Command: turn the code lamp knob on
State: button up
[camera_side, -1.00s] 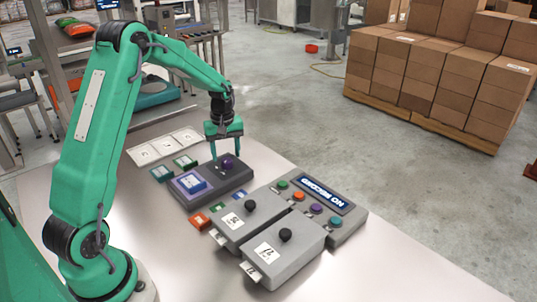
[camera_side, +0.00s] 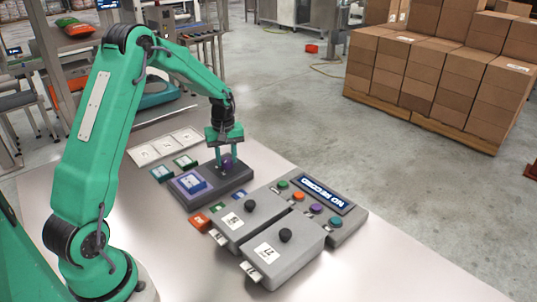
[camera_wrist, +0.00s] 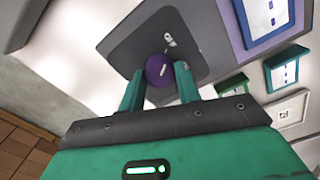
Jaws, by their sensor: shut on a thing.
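The purple code lamp knob (camera_wrist: 159,71) sits on a dark plate of the grey lamp box (camera_side: 211,193), and a pale mark shows on its face in the wrist view. In the side view the knob (camera_side: 228,162) is partly hidden by my fingers. My gripper (camera_wrist: 159,84) points down at the knob, with one finger on each side, shut on it. It also shows over the far end of the box in the side view (camera_side: 227,165). A purple-framed card (camera_side: 191,182) lies on the near end of the box.
Two grey boxes with black knobs (camera_side: 250,218) (camera_side: 284,250) stand to the right. Small coloured cards (camera_side: 185,161) and white cards (camera_side: 166,146) lie nearby. The table's right front is clear.

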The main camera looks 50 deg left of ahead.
jog(key=shift+m, duration=0.3)
jog(key=m, duration=0.9)
jog(key=shift+m, duration=0.3)
jog(key=shift+r+m, duration=0.1)
jog(key=shift+m, duration=1.8)
jog(key=o, duration=1)
